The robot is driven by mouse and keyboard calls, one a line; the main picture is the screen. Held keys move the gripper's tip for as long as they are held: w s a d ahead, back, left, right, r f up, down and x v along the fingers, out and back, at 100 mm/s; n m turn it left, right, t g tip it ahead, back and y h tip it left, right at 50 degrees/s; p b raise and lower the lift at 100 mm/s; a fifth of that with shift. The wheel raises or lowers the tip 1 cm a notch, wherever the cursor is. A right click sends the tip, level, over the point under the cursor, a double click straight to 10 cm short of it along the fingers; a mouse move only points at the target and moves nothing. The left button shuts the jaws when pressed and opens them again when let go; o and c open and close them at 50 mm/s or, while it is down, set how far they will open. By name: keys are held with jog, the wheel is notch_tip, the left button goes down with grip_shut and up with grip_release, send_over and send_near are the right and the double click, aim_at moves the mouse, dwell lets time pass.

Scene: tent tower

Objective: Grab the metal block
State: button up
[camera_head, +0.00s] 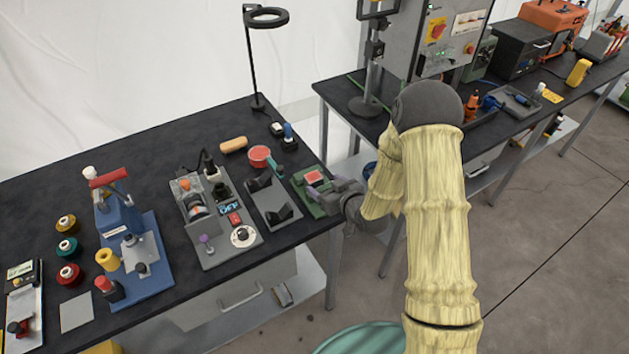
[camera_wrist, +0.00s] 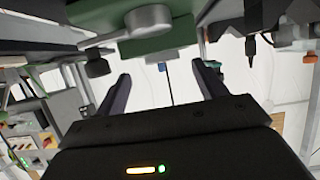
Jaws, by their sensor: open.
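My gripper (camera_head: 328,190) is at the right end of the left table, beside a small green fixture (camera_head: 306,199) with a red-topped piece (camera_head: 314,177) on it. In the wrist view my gripper (camera_wrist: 162,80) has its two dark fingers spread, with nothing held between them. My gripper partly hides the fixture in the head view.
A grey tray with black V-shaped holders (camera_head: 272,200) stands left of the fixture. A second table (camera_head: 400,120) with equipment stands at right.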

aim_at(316, 179)
jog(key=p+x, duration=0.2)
jog(key=x, duration=0.3)
jog(key=shift+s+a+r, duration=0.1)
dwell(0.3)
jog(key=c, duration=1.2)
jog(key=shift+r, duration=0.1)
notch_tip(316, 179, up, 10)
jog(key=b, duration=0.2)
